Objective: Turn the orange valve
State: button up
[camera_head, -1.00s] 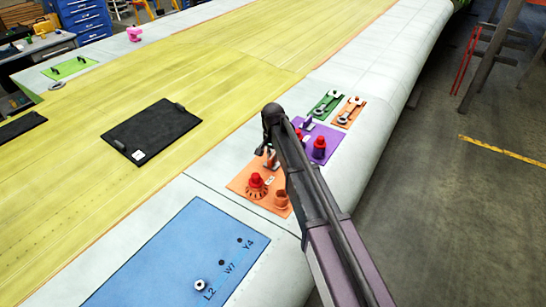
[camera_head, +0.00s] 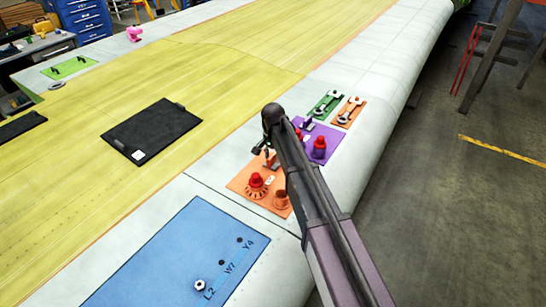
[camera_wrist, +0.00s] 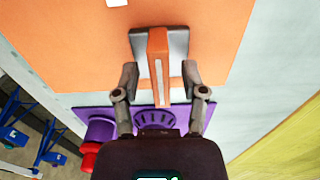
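The orange valve (camera_wrist: 158,50) shows in the wrist view as a straight orange handle on a grey base. It stands on the orange panel (camera_wrist: 80,40). My gripper (camera_wrist: 160,76) is open, with one finger on each side of the handle and a visible gap on both sides. In the head view my gripper (camera_head: 263,149) is small and dark beside the valve (camera_head: 271,161), at the far side of the orange panel (camera_head: 239,187). My arm hides part of that panel.
The orange panel also carries a red knob (camera_head: 256,180) and an orange cup-like fitting (camera_head: 281,198). A purple panel (camera_head: 329,133) with red knobs lies just beyond. A blue panel (camera_head: 170,265) is nearer. A black plate (camera_head: 160,125) lies to the left.

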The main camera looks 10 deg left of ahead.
aim_at(273, 155)
jog(key=shift+n, duration=0.3)
dwell(0.4)
jog(key=n, duration=0.8)
notch_tip(273, 155, up, 14)
jog(key=p, duration=1.4)
jog(key=shift+m, duration=0.5)
jog(key=s+d+f+b, duration=0.3)
jog(key=d+f+b, duration=0.1)
jog(key=d, duration=0.5)
jog(key=s+d+f+b, duration=0.4)
jog(key=d+f+b, duration=0.1)
jog(key=d, duration=0.3)
jog(key=s+d+f+b, duration=0.4)
jog(key=d+f+b, duration=0.1)
jog(key=d, duration=0.4)
jog(key=shift+s+d+f, duration=0.2)
jog(key=shift+d, duration=0.1)
jog(key=shift+s+d+f+b, duration=0.3)
jog(key=shift+s+d+b, duration=0.1)
jog(key=shift+d+b, duration=0.15)
